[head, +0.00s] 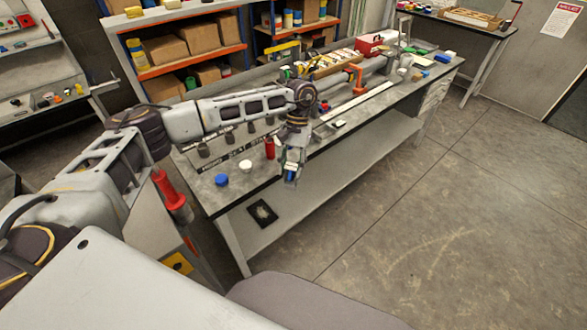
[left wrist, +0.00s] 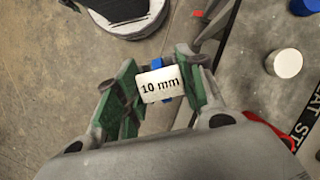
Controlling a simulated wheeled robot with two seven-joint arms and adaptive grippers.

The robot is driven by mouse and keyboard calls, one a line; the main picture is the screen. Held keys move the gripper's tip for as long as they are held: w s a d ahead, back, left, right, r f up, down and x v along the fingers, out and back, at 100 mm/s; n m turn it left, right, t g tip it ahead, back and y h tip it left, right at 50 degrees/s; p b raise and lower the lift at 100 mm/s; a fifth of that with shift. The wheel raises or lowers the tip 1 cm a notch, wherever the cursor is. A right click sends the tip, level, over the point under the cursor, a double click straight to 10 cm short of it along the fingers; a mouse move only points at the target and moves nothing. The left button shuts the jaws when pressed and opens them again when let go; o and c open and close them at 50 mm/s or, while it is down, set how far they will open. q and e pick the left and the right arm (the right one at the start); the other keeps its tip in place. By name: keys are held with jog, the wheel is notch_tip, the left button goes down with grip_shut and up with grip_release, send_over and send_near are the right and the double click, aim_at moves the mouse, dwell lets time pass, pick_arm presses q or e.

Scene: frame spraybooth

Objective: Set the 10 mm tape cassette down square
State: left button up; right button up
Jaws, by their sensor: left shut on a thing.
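My left gripper (head: 291,172) reaches past the front edge of the workbench in the head view. In the left wrist view its two green-padded fingers (left wrist: 160,88) are shut on the tape cassette (left wrist: 158,84), a small blue thing with a white label reading "10 mm". The cassette also shows as a blue bit (head: 291,174) at the fingertips in the head view. In the left wrist view, floor lies beneath much of the gripper. The cassette's far side is hidden. My right gripper is not in view.
The workbench (head: 215,198) has a blue lid (head: 221,180), a white cap (head: 246,165) and a red cylinder (head: 269,149) near its front left. Tools and a red box (head: 370,44) crowd the back. A black card (head: 262,212) lies on the lower shelf. The floor in front is clear.

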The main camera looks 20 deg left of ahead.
pick_arm(q)
jog(key=s+a+r+n+t+h+p, duration=0.1)
jog(key=s+a+r+n+p, duration=0.1)
jog(key=a+r+n, duration=0.3)
jog(key=s+a+r+n+t+h+p, duration=0.1)
jog(key=a+r+n, duration=0.5)
jog(key=a+r, duration=0.7)
notch_tip(320, 180, up, 7)
jog(key=s+h+p, duration=0.1)
jog(key=s+p, duration=0.1)
jog(key=s, duration=0.1)
jog(key=shift+a+n+t+h+p, duration=0.3)
jog(key=shift+a+p, duration=0.05)
